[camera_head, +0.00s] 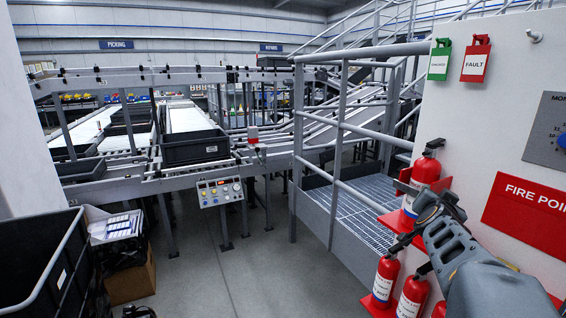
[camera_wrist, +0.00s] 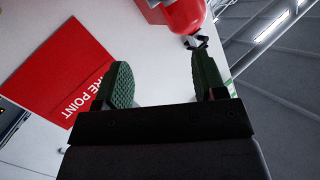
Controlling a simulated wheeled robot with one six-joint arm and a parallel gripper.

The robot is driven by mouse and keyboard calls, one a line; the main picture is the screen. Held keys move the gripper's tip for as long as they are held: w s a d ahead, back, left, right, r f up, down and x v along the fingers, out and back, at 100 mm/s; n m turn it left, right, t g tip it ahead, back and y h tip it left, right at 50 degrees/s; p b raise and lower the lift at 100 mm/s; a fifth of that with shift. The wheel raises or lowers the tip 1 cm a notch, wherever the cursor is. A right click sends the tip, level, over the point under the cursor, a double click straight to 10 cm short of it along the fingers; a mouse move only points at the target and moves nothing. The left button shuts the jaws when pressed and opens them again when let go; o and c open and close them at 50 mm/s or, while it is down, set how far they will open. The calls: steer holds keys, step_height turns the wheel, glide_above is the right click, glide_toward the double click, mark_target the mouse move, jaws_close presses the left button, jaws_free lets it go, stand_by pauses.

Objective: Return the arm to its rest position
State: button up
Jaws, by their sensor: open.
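My arm (camera_head: 490,285) reaches in from the lower right of the head view, toward the white fire point panel (camera_head: 500,120). My gripper (camera_head: 428,208) is in front of the upper red fire extinguisher (camera_head: 427,170) and hides its lower part. In the wrist view, my gripper's two green padded fingers (camera_wrist: 163,78) are apart with nothing between them. The extinguisher (camera_wrist: 184,14) shows beyond the fingertips at the top; I cannot tell whether anything touches it.
Several more extinguishers (camera_head: 384,278) stand low beside my arm. A red sign (camera_head: 525,212) is on the panel. A grey railing (camera_head: 340,130) and grated walkway (camera_head: 350,205) lie left of it. A black bin (camera_head: 30,265) is lower left. The middle floor (camera_head: 240,275) is clear.

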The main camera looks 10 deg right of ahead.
steer(key=s+a+f+n+g+y, duration=0.35)
steer(key=a+f+n+y, duration=0.35)
steer(key=a+f, duration=0.8)
steer(key=s+a+f+n+g+y, duration=0.3)
steer(key=s+a+f+n+g, duration=0.1)
steer(key=s+a, duration=0.7)
steer(key=a+n+g, duration=0.1)
steer(key=a, duration=0.2)
steer(key=shift+s+n, duration=0.3)
steer(key=shift+a, duration=0.1)
